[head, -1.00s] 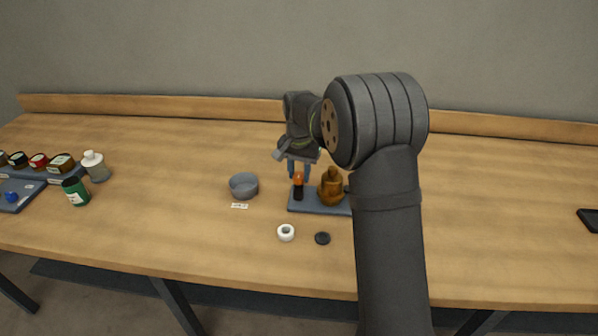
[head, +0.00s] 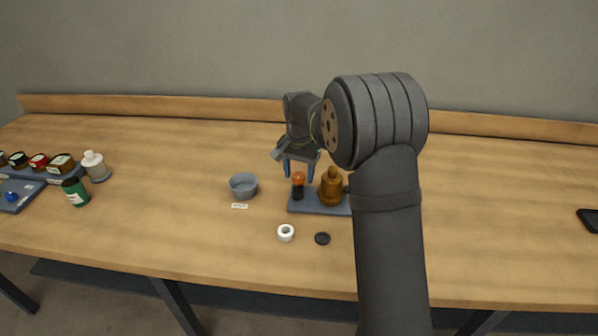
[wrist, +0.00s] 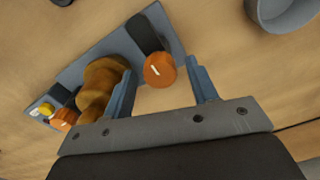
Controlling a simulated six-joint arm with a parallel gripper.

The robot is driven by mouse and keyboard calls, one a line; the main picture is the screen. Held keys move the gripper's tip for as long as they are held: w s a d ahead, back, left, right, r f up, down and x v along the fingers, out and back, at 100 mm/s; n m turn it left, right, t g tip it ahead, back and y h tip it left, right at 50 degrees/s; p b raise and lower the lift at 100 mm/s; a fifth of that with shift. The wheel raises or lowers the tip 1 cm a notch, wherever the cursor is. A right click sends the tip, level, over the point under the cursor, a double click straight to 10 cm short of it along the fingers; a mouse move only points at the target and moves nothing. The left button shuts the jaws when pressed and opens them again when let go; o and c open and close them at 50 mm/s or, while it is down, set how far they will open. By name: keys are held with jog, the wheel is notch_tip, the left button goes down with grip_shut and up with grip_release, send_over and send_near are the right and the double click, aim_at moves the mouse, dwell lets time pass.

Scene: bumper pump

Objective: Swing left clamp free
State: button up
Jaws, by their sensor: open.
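The left clamp shows in the head view as a black post with an orange knob (head: 298,180), at the left end of a blue-grey base plate (head: 308,210). In the wrist view its orange knob (wrist: 160,70) has a pale line on top, with a black arm (wrist: 144,34) running from it. A brown bottle-shaped part (head: 331,188) stands on the plate to its right. My gripper (head: 299,176) is open, its blue fingers above and around the clamp. In the wrist view the knob lies between the fingertips (wrist: 163,72), apart from both. A second orange knob (wrist: 63,118) shows beyond the brown part.
A grey bowl (head: 243,186) stands left of the plate, with a small label (head: 240,206) before it. A white ring (head: 286,233) and a black disc (head: 322,239) lie in front. Jars and a tray (head: 30,186) are at far left.

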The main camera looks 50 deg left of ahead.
jog(key=shift+r, duration=0.1)
notch_tip(320, 180, up, 17)
jog(key=shift+r, duration=0.15)
dwell(0.8)
notch_tip(320, 180, down, 18)
jog(key=shift+r, duration=0.25)
jog(key=shift+r, duration=0.1)
dwell(0.4)
